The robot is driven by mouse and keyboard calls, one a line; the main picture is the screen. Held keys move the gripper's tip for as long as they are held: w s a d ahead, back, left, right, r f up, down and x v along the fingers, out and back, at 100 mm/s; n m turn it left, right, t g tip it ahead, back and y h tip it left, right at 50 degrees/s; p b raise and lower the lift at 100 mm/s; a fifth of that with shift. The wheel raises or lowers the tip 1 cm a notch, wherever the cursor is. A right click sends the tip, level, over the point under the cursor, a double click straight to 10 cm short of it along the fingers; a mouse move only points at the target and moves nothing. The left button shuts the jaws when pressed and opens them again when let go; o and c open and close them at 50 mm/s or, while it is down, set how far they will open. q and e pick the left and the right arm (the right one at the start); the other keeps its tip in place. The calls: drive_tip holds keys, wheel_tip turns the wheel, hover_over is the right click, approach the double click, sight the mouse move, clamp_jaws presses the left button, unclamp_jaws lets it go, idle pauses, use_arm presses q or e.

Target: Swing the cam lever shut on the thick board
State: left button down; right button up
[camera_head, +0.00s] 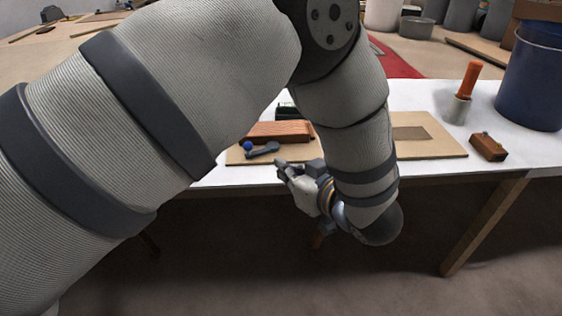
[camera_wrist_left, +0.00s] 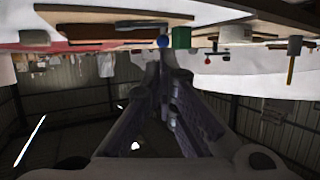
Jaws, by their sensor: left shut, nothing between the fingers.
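The cam lever (camera_head: 264,150) is dark grey with a blue ball knob (camera_head: 246,145) at its left end. It lies at the front left of a tan base board on the table. The thick board (camera_head: 277,131) is reddish brown and lies just behind the lever. My left gripper (camera_head: 281,169) is shut and empty. It is in front of the table edge, a little right of and nearer than the lever, apart from it. In the left wrist view, which is upside down, the blue knob (camera_wrist_left: 163,41) shows just beyond the fingertips (camera_wrist_left: 167,58). My arm hides the middle of the base board.
The tan base board (camera_head: 440,147) lies on the white table (camera_head: 410,95). The table's front edge is close to my gripper.

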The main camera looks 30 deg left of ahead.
use_arm(q)
drive_tip(key=r, duration=0.2)
drive_tip(key=n, duration=0.1)
approach(248, 148)
drive_tip(key=shift+g, duration=0.4)
drive_tip(key=x, duration=0.6)
drive_tip(key=shift+w+a+b, duration=0.25)
drive_tip(key=shift+w+b, duration=0.15)
drive_tip(key=shift+w, duration=0.05)
use_arm(e)
drive_tip(key=shift+s+f, duration=0.4)
drive_tip(key=shift+s, duration=0.05)
